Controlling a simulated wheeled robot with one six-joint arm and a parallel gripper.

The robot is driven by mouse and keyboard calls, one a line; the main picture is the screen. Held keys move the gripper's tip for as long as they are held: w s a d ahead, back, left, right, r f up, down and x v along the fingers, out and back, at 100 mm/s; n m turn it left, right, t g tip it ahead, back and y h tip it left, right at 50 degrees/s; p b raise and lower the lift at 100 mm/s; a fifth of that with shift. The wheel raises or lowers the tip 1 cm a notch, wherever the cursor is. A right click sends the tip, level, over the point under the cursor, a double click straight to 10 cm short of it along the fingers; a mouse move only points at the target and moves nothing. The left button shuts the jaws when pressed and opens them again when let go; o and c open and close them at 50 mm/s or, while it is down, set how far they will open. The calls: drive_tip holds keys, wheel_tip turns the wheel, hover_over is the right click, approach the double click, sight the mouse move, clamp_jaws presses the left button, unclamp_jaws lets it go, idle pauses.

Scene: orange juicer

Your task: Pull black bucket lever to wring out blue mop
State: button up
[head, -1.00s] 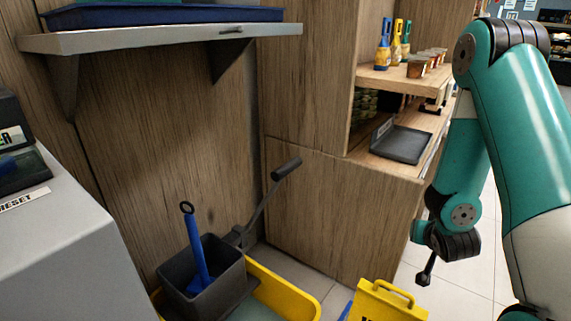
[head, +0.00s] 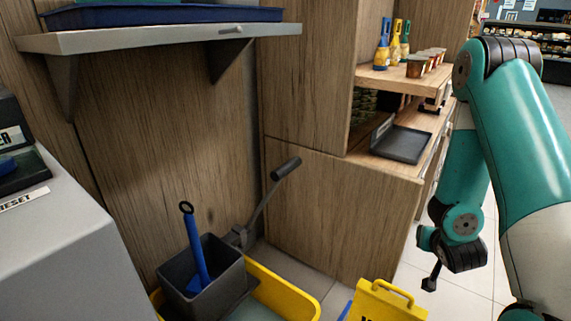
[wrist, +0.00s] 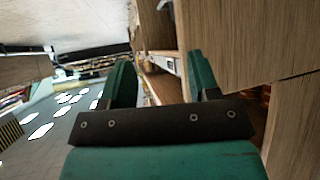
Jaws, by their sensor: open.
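The blue mop (head: 195,250) stands with its handle leaning in the dark grey wringer (head: 215,275) on the yellow bucket (head: 290,287). The mop head is hidden inside the wringer. The black lever (head: 263,205) rises to the right from the wringer and ends in a dark grip (head: 286,168). In the wrist view, my gripper (wrist: 160,80) is open, with two teal fingers apart and nothing between them. In the head view, my arm's end hangs at the right, well apart from the lever. The lever and mop are not recognisable in the wrist view.
A yellow floor sign (head: 385,302) stands right of the bucket. A wooden cabinet (head: 340,215) stands behind the lever. A grey wall shelf (head: 160,38) overhangs the bucket, and a grey counter (head: 60,245) is at the left. Tiled floor shows at the right.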

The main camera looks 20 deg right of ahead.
drive_tip(key=shift+c, duration=0.3)
drive_tip(key=shift+w+r, duration=0.1)
drive_tip(key=c, duration=0.3)
drive_tip(key=w+a+r, duration=0.2)
drive_tip(key=shift+a+y, duration=0.4)
clamp_jaws()
drive_tip(key=a+r+n+g+y, duration=0.25)
drive_tip(key=a+r+y, duration=0.2)
drive_tip(key=a, duration=0.65)
drive_tip(key=a+r+n+g+y, duration=0.1)
drive_tip(key=a+r+n+y, duration=0.2)
drive_tip(key=a+r, duration=0.55)
drive_tip(key=s+a+r+n+g+y, duration=0.1)
drive_tip(key=s+a+r+n+g, duration=0.1)
drive_tip(key=s+a, duration=0.5)
drive_tip(key=s+a+r+n+g+y, duration=0.1)
drive_tip(key=s+a+r+n+g, duration=0.2)
drive_tip(key=s, duration=0.7)
drive_tip(key=a+r+n, duration=0.2)
drive_tip(key=a+n, duration=0.2)
drive_tip(key=shift+s+a+r, duration=0.15)
drive_tip(key=shift+s+a, duration=0.1)
drive_tip(key=shift+a, duration=0.05)
drive_tip(key=shift+a+g+y, duration=0.1)
drive_tip(key=shift+g+y, duration=0.15)
